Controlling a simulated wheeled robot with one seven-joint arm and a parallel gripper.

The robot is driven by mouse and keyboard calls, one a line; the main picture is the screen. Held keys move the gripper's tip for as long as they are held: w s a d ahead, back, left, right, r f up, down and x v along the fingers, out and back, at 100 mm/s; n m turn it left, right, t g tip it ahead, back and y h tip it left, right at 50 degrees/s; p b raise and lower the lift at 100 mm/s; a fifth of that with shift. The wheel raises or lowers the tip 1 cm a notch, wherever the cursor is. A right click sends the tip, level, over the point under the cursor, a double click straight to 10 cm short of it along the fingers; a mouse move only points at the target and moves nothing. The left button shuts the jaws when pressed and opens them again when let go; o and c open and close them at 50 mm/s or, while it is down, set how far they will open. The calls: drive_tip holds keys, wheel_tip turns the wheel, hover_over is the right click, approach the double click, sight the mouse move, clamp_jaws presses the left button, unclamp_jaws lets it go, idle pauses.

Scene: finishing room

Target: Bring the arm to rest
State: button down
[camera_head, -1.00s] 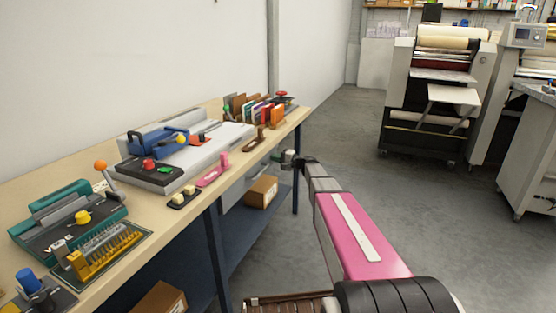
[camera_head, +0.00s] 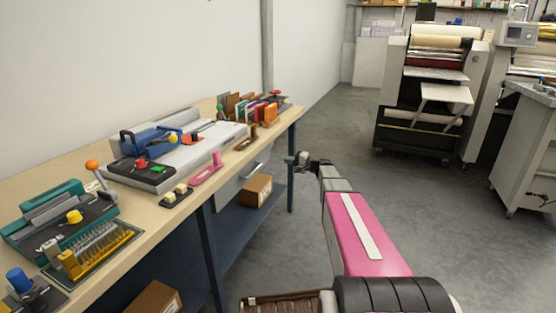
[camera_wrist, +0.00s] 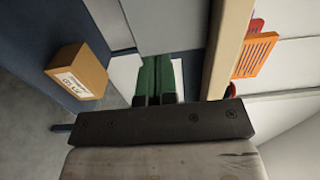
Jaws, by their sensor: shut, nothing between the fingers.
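My arm (camera_head: 362,240), pink with a white stripe, reaches forward from the bottom of the head view, to the right of the workbench (camera_head: 75,177). My gripper (camera_head: 290,160) is at its far end, just off the bench's front edge near the far corner, and looks small there. In the wrist view its two green fingers (camera_wrist: 158,78) lie side by side, shut, with nothing seen between them. The fingers appear apart from the bench and the things on it.
The bench holds a teal binding machine (camera_head: 62,217), a white-grey machine with a blue handle (camera_head: 185,146) and a rack of coloured pieces (camera_head: 250,108). A cardboard box (camera_head: 257,190) sits on the lower shelf. A laminator (camera_head: 425,95) stands at the back right. Open floor lies between.

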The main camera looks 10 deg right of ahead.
drive_tip(key=s+a+f+n+g+h, duration=0.1)
drive_tip(key=s+a+f+g+h, duration=0.1)
drive_tip(key=s+f, duration=0.35)
drive_tip(key=s+a+f+n+g+h, duration=0.1)
drive_tip(key=s+f+g+h, duration=0.1)
drive_tip(key=s, duration=0.6)
drive_tip(key=s+a+f+n+g+h, duration=0.1)
drive_tip(key=s+a+f+g+h, duration=0.1)
drive_tip(key=s+f+h, duration=0.3)
drive_tip(key=s+d+f+n+g+h, duration=0.1)
drive_tip(key=s+d+h, duration=0.1)
drive_tip(key=s, duration=0.6)
drive_tip(key=s+d+f+n+g+h, duration=0.1)
drive_tip(key=s+h, duration=0.3)
drive_tip(key=s, duration=0.5)
drive_tip(key=shift+s+d+f+n+g+h, duration=0.15)
drive_tip(key=shift+d+n+g+h, duration=0.15)
drive_tip(key=shift+d+n+g, duration=0.3)
